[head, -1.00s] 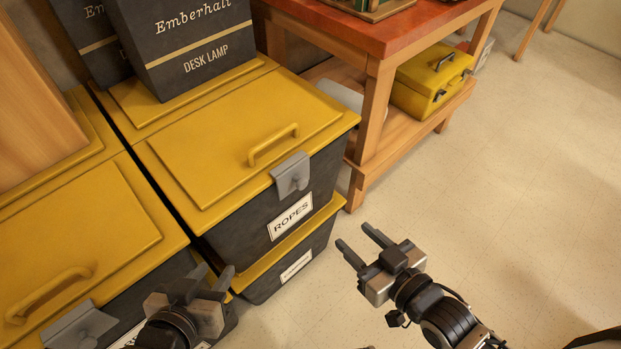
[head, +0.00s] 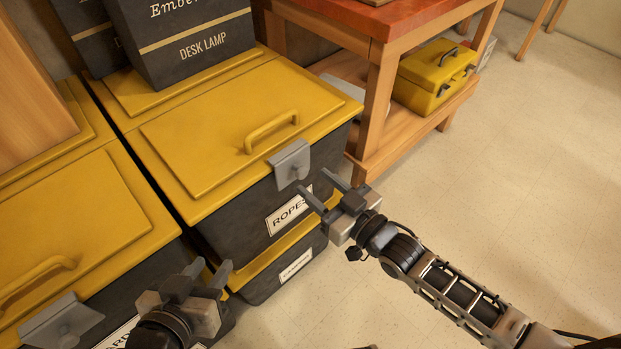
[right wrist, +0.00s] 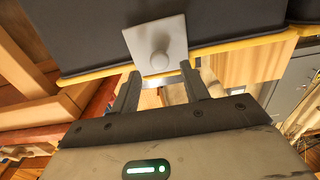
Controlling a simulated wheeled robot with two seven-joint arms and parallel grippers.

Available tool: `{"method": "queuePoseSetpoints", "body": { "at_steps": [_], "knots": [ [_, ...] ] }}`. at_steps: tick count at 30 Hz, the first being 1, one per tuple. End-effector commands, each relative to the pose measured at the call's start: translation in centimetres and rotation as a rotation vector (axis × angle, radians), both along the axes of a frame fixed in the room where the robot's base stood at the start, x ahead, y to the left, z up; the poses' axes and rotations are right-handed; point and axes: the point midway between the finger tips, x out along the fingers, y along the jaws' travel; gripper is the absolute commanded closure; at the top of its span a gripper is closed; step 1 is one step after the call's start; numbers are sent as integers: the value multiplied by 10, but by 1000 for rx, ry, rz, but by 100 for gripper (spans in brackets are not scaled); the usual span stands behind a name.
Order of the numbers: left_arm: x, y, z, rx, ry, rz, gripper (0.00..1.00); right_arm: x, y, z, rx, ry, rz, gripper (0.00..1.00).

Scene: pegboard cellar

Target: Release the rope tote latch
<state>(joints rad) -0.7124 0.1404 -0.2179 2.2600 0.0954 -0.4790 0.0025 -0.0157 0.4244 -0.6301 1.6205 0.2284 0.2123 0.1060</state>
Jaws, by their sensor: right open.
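The rope tote (head: 240,205) is a dark grey bin with a yellow lid (head: 215,150) and a white "ROPES" label (head: 289,210). Its grey latch (head: 290,163) hangs over the lid's front edge; in the right wrist view the latch plate (right wrist: 158,32) shows a round knob. The latch lies flat against the front. My right gripper (head: 319,189) is open and empty, just in front of and below the latch, apart from it; in the right wrist view its fingers (right wrist: 161,88) point toward the plate. My left gripper (head: 213,272) is in front of the totes at lower left, its fingers apart.
Another yellow-lidded tote (head: 75,215) with its own grey latch stands to the left. A lower tote (head: 272,272) is under the rope tote. A Desk Lamp box (head: 185,45) sits behind the lid. A wooden bench (head: 378,95) stands right; floor at right is clear.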

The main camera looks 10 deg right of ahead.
Motion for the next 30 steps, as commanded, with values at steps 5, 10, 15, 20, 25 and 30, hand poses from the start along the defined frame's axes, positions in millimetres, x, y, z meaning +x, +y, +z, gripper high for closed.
{"method": "queuePoseSetpoints", "body": {
  "at_steps": [5,10,15,20,25,30],
  "knots": [
    [0,0,-1,0,-2,0,64,18,13,0,2,-1,0,55],
    [-1,0,-2,0,-2,-1,64,23,17,0,0,0,0,55],
    [-1,-1,-2,0,0,-1,64,23,17,0,0,0,0,55],
    [-1,-1,-2,0,0,-2,64,23,17,0,0,0,0,82],
    [-2,-1,-2,1,-1,-3,64,23,16,0,0,0,0,100],
    [-1,-1,-8,2,-2,-4,64,21,16,-4,11,-15,0,100]
  ]
}}
